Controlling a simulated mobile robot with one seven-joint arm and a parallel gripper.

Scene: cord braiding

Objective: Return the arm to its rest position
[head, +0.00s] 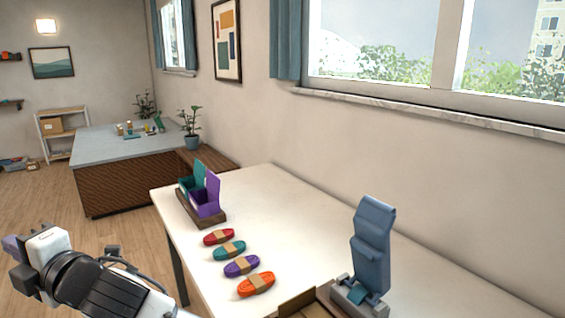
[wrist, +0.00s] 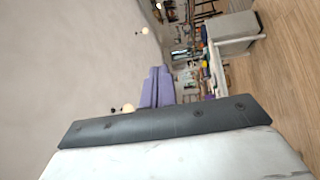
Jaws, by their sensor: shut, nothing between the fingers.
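My arm reaches in from the bottom of the head view, at the lower left, off the left side of the white table (head: 285,215). My gripper (head: 12,243) is at the far left end of it, with its purple fingertips pointing left. In the wrist view my gripper (wrist: 157,88) shows its two purple fingers side by side, shut, with nothing between them. The fingers touch no object.
On the table lie red (head: 219,237), teal (head: 229,250), purple (head: 241,265) and orange (head: 256,284) cord bundles. Behind them stands an open teal and purple box (head: 207,195). A blue stand (head: 371,250) is at right. Floor (head: 120,235) beside the table is clear.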

